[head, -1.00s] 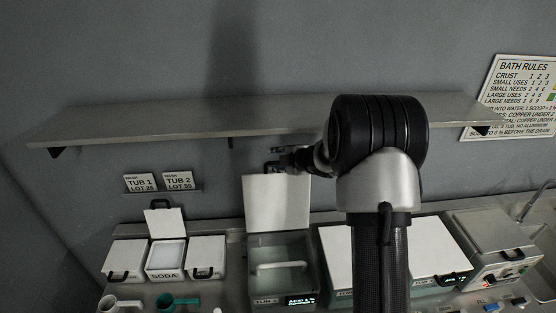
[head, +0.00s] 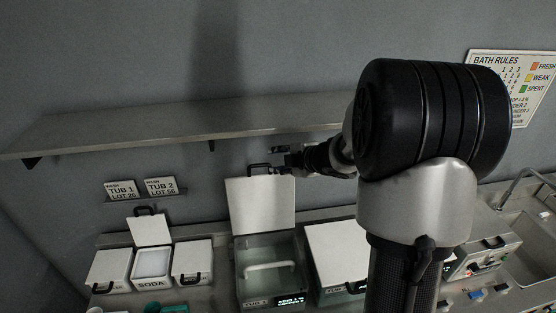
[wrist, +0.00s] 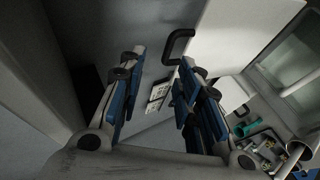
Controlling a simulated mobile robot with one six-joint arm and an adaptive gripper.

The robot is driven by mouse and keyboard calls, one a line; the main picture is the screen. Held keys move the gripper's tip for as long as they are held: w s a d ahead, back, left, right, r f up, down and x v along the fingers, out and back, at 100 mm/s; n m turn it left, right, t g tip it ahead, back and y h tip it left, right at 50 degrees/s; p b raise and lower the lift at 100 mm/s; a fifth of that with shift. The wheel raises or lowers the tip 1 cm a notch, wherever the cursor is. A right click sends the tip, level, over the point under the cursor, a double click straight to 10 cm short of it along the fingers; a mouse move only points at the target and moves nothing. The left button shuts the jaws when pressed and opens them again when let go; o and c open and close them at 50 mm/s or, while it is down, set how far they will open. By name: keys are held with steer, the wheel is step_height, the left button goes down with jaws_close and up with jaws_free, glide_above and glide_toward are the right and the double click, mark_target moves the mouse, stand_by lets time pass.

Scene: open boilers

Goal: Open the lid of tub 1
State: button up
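Tub 1 (head: 243,283) stands on the counter with its label and a small lit display on the front. Its white lid (head: 262,207) stands raised, upright at the back of the tub, and the tub's inside with a pale handle-like bar (head: 270,266) shows. The lid's dark handle (head: 258,169) is at its top edge. My gripper (head: 282,160) is just right of that handle, near the lid's top. In the wrist view my gripper (wrist: 163,95) has its blue-padded fingers spread, with nothing between them. The lid (wrist: 228,38) and its handle (wrist: 176,46) lie beyond the fingertips, apart from them.
A wall shelf (head: 130,128) runs just above my gripper. Tub 2 (head: 335,245) with its white lid closed is right of tub 1. Small bins, one marked SODA (head: 152,265), stand left. A teal scoop (wrist: 247,128) and pale cup are on the counter.

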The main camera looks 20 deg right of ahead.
steer(key=shift+w, duration=0.1)
steer(key=shift+b, duration=0.3)
steer(key=s+a+f+m+g+b, duration=0.2)
steer(key=s+a+f+m+b, duration=0.3)
steer(key=s, duration=0.7)
steer(key=s+a+f+m+g+h+b, duration=0.1)
steer(key=s+a+f+m+g+b, duration=0.1)
steer(key=s+a+f+m+b, duration=0.3)
steer(key=s+a+f+m+g+h+b, duration=0.1)
steer(key=s+a+f+m+b, duration=0.5)
steer(key=s+f+b, duration=0.6)
steer(key=s+m+g+b, duration=0.1)
steer(key=s+b, duration=0.4)
steer(key=s, duration=0.1)
steer(key=shift+s+g, duration=0.4)
